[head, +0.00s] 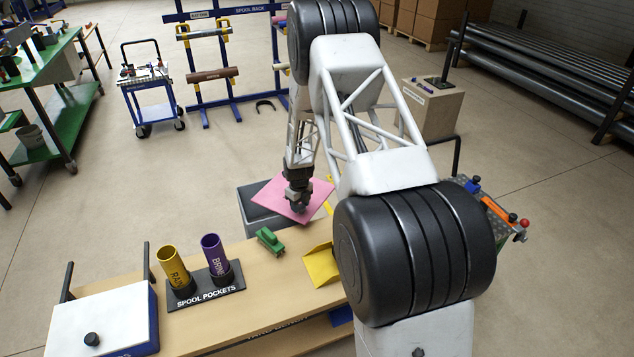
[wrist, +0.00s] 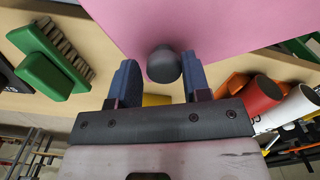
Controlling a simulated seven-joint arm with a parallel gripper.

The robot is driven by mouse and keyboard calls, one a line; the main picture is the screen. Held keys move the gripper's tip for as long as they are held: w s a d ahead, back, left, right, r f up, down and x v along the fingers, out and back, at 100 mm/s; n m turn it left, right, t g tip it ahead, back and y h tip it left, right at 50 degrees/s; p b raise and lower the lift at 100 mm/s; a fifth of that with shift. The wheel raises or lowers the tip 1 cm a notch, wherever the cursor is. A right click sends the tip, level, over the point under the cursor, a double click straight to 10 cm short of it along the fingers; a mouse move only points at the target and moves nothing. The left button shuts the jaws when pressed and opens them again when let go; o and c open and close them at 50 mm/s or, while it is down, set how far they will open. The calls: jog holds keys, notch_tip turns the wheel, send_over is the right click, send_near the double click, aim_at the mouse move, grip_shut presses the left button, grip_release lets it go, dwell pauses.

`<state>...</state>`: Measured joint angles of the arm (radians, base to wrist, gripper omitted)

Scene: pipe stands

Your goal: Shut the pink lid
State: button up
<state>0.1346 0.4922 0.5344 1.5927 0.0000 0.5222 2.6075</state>
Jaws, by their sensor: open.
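The pink lid (head: 268,193) is a flat square plate, tilted above a dark grey box (head: 250,212) at the far edge of the bench. The lid fills the upper part of the wrist view (wrist: 225,25). Its round black knob (wrist: 163,65) sits between the two blue fingers of my gripper (wrist: 158,78). The fingers are open, one on each side of the knob. The left finger stands a little apart from it; the right finger is very close, and I cannot tell if it touches. In the head view my gripper (head: 298,203) is in front of the lid and hides its middle.
A green brush (head: 270,240) and a yellow lidded thing (head: 321,265) lie on the bench (head: 240,300). Spool pockets (head: 205,290) hold a yellow and a purple tube. A white lid with a black knob (head: 105,315) covers a blue box at left. My arm hides the bench's right part.

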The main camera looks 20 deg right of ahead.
jog(key=shift+w+a, duration=0.2)
jog(key=shift+a, duration=1.4)
jog(key=shift+w+a, duration=0.15)
jog(key=shift+a, duration=1.4)
jog(key=shift+w+a, duration=0.1)
jog(key=w+a, duration=0.4)
jog(key=a, duration=0.4)
jog(key=shift+a, duration=0.2)
jog(key=shift+w+a, duration=0.15)
jog(key=shift+w, duration=0.1)
jog(key=shift+w+a, duration=0.65)
jog(key=shift+a, duration=0.1)
jog(key=o, duration=0.4)
